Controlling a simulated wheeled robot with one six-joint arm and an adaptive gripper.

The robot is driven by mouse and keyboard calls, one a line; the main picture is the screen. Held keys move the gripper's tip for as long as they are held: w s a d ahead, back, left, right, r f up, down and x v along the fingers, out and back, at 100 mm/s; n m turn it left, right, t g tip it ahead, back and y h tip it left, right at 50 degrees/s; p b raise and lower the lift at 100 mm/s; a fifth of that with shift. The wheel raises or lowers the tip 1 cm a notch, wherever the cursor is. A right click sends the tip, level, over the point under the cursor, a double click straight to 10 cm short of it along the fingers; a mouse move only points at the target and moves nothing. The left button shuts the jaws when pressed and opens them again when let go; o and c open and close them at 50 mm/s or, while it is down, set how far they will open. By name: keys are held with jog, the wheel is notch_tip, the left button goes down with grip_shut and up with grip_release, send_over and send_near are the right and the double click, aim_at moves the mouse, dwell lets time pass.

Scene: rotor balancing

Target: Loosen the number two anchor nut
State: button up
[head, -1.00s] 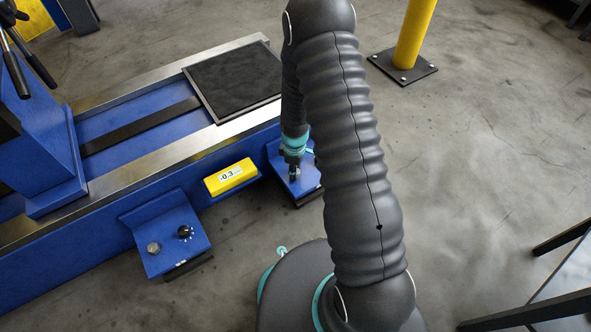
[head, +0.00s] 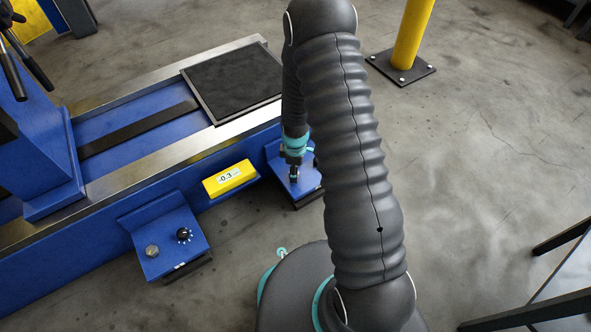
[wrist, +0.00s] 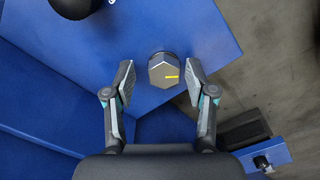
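A grey hex nut with a yellow mark (wrist: 163,72) stands on a blue foot plate (wrist: 200,35) in the wrist view. My gripper (wrist: 159,80) is open, with one finger on each side of the nut and a visible gap at both sides. In the head view my gripper (head: 293,172) points down over the foot plate (head: 309,183) at the bed's right end; my arm hides part of that plate, and I cannot make out the nut there. No number shows on the nut or plate.
A nearer foot plate (head: 140,230) carries another hex nut (head: 152,251) and a black dial (head: 184,234). A yellow display (head: 229,179) on the blue bed reads -0.3. A black knob (wrist: 75,6) stands left of the gripped-side nut. A yellow post (head: 413,35) stands behind; the floor at right is mostly clear.

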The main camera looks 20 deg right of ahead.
jog(key=shift+a, duration=0.2)
notch_tip(320, 180, up, 12)
dwell(0.6)
jog(key=shift+s, duration=0.1)
dwell(0.4)
